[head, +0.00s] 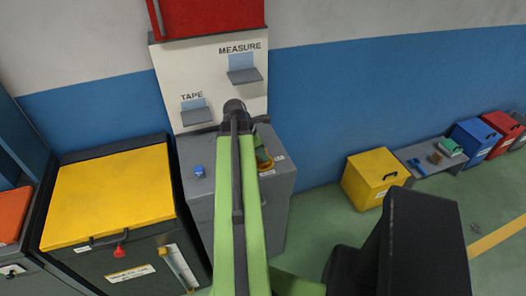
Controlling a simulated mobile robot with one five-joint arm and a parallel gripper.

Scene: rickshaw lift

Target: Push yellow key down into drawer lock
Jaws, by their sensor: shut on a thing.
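No yellow key and no lock can be made out. My green arm (238,215) rises through the middle of the picture to a dark joint (235,112) in front of the white panel. My gripper does not show, so what it holds is hidden. A grey cabinet (200,215) stands behind the arm, partly covered by it. On its top, a small blue object (198,171) lies left of the arm.
A yellow-topped dark cabinet (110,195) with a red knob (120,252) stands at left. The white panel (205,70) has TAPE and MEASURE shelves. A yellow box (374,178), a low grey bench (432,160) and blue and red bins stand at right. Green floor lies before them.

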